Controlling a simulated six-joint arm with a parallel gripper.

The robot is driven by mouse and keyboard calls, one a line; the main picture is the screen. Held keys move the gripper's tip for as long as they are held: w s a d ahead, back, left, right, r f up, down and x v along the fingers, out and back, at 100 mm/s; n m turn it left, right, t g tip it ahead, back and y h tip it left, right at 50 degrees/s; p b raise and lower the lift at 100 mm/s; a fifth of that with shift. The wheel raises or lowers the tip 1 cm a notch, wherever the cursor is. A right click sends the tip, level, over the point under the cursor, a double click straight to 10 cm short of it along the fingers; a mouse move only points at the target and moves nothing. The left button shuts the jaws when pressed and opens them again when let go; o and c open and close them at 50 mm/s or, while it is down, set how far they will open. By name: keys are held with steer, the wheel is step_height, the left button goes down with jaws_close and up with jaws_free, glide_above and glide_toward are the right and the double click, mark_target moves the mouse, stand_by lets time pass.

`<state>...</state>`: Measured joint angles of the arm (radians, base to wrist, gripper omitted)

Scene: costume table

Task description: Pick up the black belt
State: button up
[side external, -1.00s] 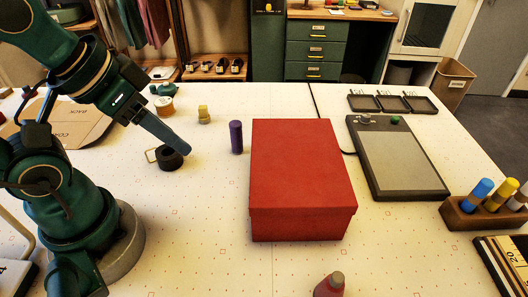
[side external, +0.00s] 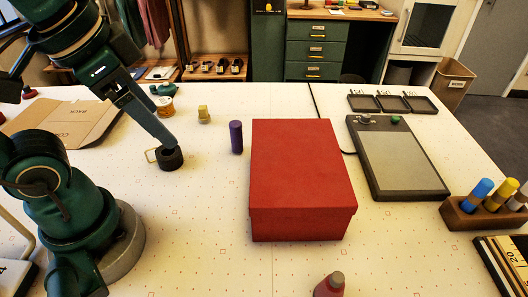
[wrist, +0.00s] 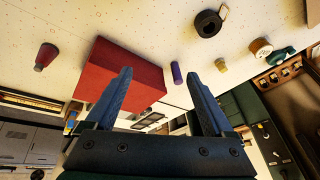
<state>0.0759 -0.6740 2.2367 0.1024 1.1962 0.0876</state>
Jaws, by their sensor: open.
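The black belt (side external: 170,159) is a small coiled roll lying on the white table, with a pale buckle frame at its left. It also shows in the wrist view (wrist: 208,24), at the top right, beyond my fingertips and not between them. My gripper (side external: 171,142) appears just above the belt's top edge in the side view, pointing down; I cannot tell whether it touches. In the wrist view my gripper (wrist: 160,75) has its two blue fingers spread apart with nothing held between them.
A purple cylinder (side external: 236,137) and a yellow item (side external: 204,115) stand near the belt. An orange-brown spool (side external: 165,106) is behind it. A large red box (side external: 302,170) fills the table's middle. Bare table lies in front of the belt.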

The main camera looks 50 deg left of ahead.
step_height(320, 180, down, 2)
steer(key=s+a+f+m+g+y, duration=0.1)
steer(key=s+a+m+g+y, duration=0.1)
steer(key=m, duration=0.2)
step_height(320, 180, up, 4)
steer(key=m+t+y, duration=0.3)
steer(key=m+y, duration=0.6)
steer(key=m, duration=0.8)
glide_above(169, 158)
steer(key=s+d, duration=0.1)
steer(key=d, duration=0.1)
steer(key=shift+y, duration=0.3)
step_height(169, 158, down, 18)
steer(key=shift+f, duration=0.2)
steer(key=shift+a+f, duration=0.25)
steer(key=shift+f, duration=0.05)
steer(key=shift+x, duration=2.25)
steer(key=shift+w, duration=0.1)
steer(key=c, duration=1.2)
steer(key=shift+c, duration=0.4)
